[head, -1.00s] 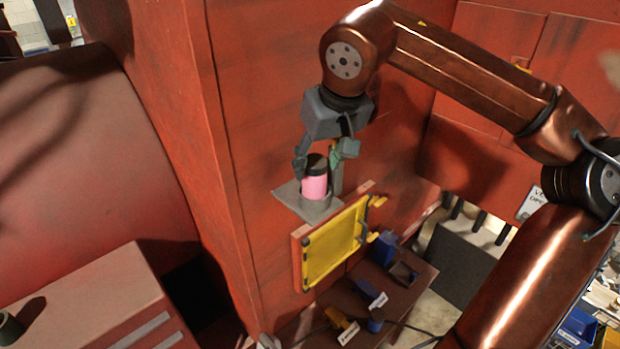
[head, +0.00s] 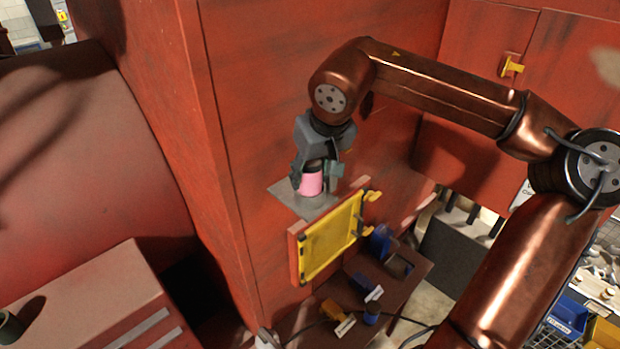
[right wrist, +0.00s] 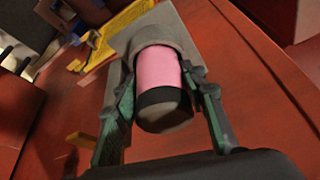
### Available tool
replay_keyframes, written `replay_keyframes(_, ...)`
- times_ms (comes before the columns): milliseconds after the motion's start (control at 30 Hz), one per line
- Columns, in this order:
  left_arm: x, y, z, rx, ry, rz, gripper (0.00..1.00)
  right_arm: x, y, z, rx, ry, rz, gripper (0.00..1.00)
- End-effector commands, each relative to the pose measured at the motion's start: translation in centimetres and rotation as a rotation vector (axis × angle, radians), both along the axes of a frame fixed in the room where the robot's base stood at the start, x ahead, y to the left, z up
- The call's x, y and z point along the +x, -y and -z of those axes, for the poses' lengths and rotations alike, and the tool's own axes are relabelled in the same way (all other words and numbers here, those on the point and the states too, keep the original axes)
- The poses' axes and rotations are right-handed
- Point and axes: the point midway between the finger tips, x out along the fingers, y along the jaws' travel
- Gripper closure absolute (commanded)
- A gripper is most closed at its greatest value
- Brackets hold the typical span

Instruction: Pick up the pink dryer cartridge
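The pink dryer cartridge (head: 312,182), with a dark cap, stands upright in a grey holder (head: 290,197) on the red wall. In the right wrist view the cartridge (right wrist: 158,72) shows its pink side and dark cap end between the fingers. My right gripper (head: 316,178) is at the cartridge from above, with one finger on each side. The fingers look open around it, close to its sides; contact is not clear. In the right wrist view the gripper (right wrist: 164,85) frames the cartridge. My left gripper is not in view.
A yellow framed panel (head: 331,240) sits just below and right of the holder. A brown table (head: 405,285) with blue and yellow parts is lower. The red wall (head: 260,110) rises close behind. A red cabinet (head: 85,300) stands at lower left.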

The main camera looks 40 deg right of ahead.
Motion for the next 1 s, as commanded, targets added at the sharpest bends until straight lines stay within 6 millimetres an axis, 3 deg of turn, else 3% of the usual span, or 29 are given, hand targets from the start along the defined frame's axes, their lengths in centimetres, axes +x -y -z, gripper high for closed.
replay_keyframes(300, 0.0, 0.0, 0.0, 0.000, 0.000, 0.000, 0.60, 0.0, 0.0, 0.0, -0.001, 0.000, 0.000, 0.92)
replay_keyframes(667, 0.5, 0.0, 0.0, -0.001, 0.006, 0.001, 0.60, 0.0, 0.0, -0.5, -0.001, 0.002, 0.000, 0.93)
replay_keyframes(900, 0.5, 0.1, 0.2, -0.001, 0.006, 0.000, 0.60, 0.1, 0.0, -3.2, -0.001, 0.004, 0.001, 0.93)
replay_keyframes(1000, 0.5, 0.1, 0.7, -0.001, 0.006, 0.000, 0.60, -1.3, -0.3, -4.8, 0.000, 0.006, -0.002, 0.93)
